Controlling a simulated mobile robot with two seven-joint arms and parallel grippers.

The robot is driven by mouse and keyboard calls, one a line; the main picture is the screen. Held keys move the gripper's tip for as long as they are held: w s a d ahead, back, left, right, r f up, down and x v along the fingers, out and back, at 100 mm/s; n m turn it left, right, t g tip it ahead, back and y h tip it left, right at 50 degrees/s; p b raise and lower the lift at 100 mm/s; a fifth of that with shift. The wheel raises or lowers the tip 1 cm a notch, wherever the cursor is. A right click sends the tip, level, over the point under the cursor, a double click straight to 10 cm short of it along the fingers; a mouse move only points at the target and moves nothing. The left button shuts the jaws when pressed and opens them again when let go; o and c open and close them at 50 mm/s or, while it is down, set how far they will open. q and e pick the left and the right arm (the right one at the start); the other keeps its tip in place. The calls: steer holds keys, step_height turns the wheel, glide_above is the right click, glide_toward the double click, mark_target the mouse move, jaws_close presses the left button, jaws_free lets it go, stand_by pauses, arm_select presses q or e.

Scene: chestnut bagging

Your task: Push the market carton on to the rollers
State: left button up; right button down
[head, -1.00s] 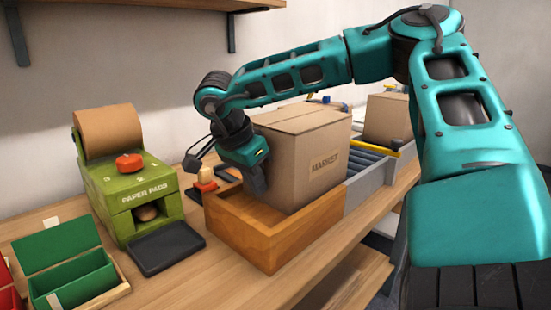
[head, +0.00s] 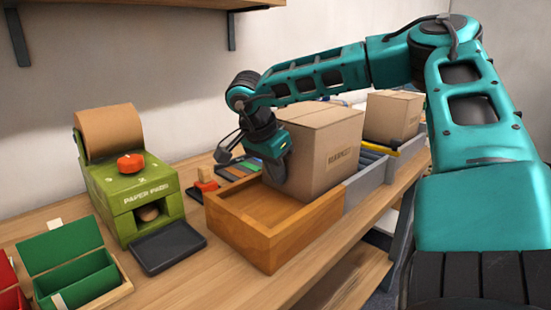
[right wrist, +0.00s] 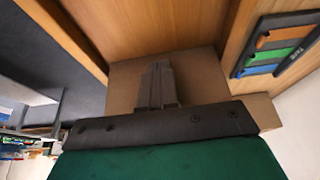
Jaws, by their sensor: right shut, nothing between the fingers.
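My right gripper (head: 277,178) is shut and empty, pointing down at the carton's near left side. In the right wrist view its closed fingers (right wrist: 158,85) lie against the carton's brown face (right wrist: 204,76), seemingly touching it. My left gripper is in neither view.
A second carton (head: 394,115) stands farther along the roller line. A green paper pad machine (head: 130,185), a dark flat pad (head: 167,247) and a green box (head: 70,262) stand left of the tray. The tray's near part is empty.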

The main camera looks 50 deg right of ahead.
steer(key=shift+s+d+p, duration=0.2)
steer(key=shift+d+p, duration=0.3)
steer(key=shift+d, duration=1.3)
steer(key=shift+s+d+p, duration=0.25)
steer(key=shift+d+p, duration=0.25)
steer(key=shift+d, duration=1.25)
steer(key=shift+s+d+p, duration=0.2)
steer(key=shift+d+p, duration=0.3)
steer(key=shift+d, duration=1.3)
arm_select(q)
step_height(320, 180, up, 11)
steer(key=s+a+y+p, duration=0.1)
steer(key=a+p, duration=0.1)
steer(key=p, duration=1)
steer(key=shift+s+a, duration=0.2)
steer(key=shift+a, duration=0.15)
arm_select(e)
step_height(320, 180, up, 16)
steer(key=a, duration=0.1)
steer(key=shift+a, duration=0.3)
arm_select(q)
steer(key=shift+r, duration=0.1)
arm_select(e)
steer(key=shift+w, duration=0.1)
